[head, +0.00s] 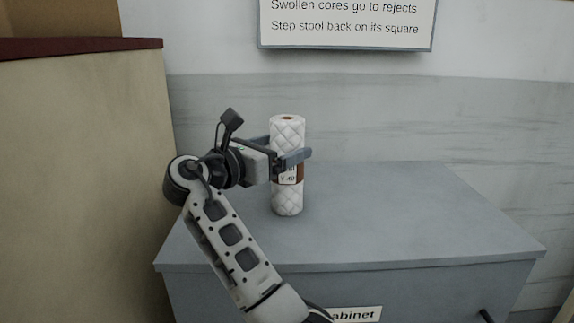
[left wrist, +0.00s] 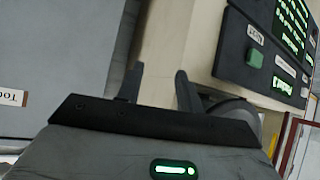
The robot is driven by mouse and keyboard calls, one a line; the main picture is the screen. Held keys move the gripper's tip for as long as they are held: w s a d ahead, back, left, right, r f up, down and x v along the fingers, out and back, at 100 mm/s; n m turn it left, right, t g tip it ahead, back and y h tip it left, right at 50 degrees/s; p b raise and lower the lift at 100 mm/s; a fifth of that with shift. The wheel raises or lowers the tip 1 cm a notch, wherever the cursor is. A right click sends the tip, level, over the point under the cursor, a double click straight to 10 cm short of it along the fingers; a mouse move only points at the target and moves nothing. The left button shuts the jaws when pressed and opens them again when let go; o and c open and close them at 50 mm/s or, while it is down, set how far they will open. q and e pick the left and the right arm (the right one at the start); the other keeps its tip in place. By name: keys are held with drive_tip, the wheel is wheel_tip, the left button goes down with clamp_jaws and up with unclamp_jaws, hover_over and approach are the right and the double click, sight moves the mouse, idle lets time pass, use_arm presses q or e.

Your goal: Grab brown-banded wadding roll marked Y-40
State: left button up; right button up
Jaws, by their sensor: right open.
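The wadding roll (head: 287,200) is white and quilted, with a brown band and a label that reads Y-40. It stands upright on the grey cabinet top in the head view. My right gripper (head: 281,150) is at the roll's upper half, coming from the left. Its open fingers reach around the roll, one passing in front and the other behind. The front finger hides part of the roll just above the label. My left gripper (left wrist: 160,85) shows only in the left wrist view, with its fingers apart and nothing between them.
The grey cabinet (head: 430,220) has free room right of the roll. A tall beige block (head: 80,170) with a dark red top edge stands at the left. A sign (head: 345,22) hangs on the wall behind. The left wrist view shows a dark panel (left wrist: 262,45) with green text.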

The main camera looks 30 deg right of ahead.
drive_tip(key=x, duration=0.4)
drive_tip(key=shift+w+d+p, duration=0.25)
drive_tip(key=shift+d+p, duration=0.05)
drive_tip(key=shift+p, duration=0.1)
drive_tip(key=c, duration=1.3)
drive_tip(key=shift+a+r, duration=0.1)
drive_tip(key=shift+c, duration=0.2)
drive_tip(key=shift+r, duration=0.1)
